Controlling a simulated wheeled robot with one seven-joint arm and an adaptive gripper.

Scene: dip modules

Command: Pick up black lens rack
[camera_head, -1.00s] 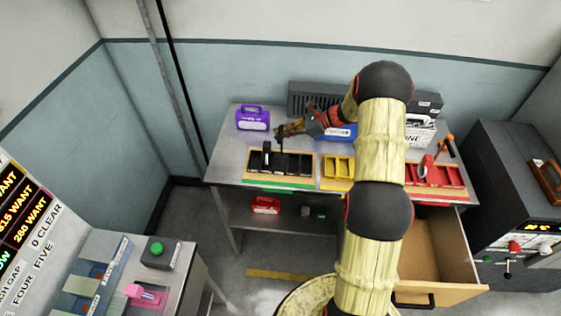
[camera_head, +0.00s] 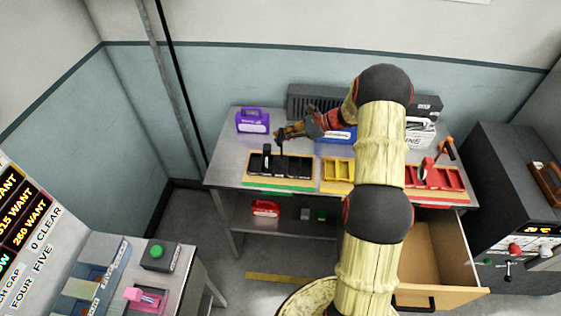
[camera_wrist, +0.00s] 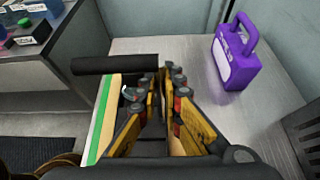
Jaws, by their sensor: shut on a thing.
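The black lens rack (camera_head: 283,167) has several dark compartments. It sits on the left of the workbench, over a board with a green front edge (camera_head: 280,186). My gripper (camera_head: 280,134) is above the back of the rack, shut at the rack's upright black part. In the wrist view a black bar (camera_wrist: 113,65) sticks out to the left from the fingertips of my gripper (camera_wrist: 154,84). The fingers hide most of the rack there. I cannot tell whether the rack is clear of its board.
A yellow rack (camera_head: 338,168) and a red rack (camera_head: 437,178) stand to the right. A purple case (camera_head: 252,121) stands at the back left; it also shows in the wrist view (camera_wrist: 233,60). An open drawer (camera_head: 432,258) juts out at the front right.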

